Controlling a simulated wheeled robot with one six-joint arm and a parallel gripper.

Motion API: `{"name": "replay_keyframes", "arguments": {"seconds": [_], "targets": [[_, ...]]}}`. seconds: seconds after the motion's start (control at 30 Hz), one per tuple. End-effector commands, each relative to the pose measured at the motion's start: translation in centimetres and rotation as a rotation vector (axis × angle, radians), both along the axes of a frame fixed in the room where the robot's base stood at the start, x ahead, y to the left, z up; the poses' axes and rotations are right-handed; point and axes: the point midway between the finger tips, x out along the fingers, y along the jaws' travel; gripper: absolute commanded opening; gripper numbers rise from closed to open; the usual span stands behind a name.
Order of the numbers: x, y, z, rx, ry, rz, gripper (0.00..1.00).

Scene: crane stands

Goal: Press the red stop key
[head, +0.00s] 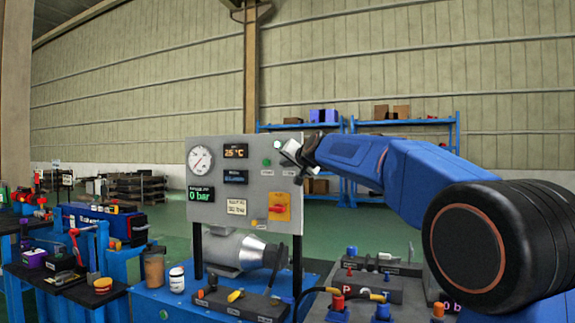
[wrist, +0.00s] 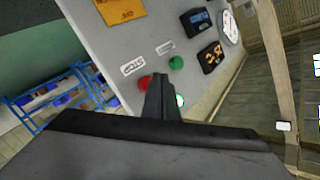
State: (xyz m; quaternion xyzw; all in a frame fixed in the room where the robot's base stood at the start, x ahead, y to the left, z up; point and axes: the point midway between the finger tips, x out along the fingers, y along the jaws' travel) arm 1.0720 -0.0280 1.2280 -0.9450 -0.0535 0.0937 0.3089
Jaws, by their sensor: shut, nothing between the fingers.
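The red stop key (wrist: 145,82) is a small round button on the grey panel, beside a "STOP" label (wrist: 132,66) in the wrist view. A green key (wrist: 176,62) sits next to it; it also shows in the head view (head: 267,162). My gripper (wrist: 160,78) is shut and empty, its narrow tip in front of the panel between the two keys, partly overlapping the red one. I cannot tell if it touches. In the head view my gripper (head: 288,152) is at the panel's upper right and hides the red key.
The panel (head: 222,160) carries a gauge (head: 201,159), displays and a red-and-yellow switch (head: 279,207). A lit lamp (wrist: 180,101) is close to my fingers. A motor (head: 235,252) stands below. Blue shelves (head: 352,126) are behind; a cluttered bench is at the left.

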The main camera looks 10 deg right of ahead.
Motion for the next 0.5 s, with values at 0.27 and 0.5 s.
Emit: {"name": "replay_keyframes", "arguments": {"seconds": [0.27, 0.5], "targets": [[0.62, -0.48, 0.00, 0.001, 0.001, -0.001, 0.00], [0.65, -0.49, 0.03, 0.000, 0.000, 0.000, 0.00]]}}
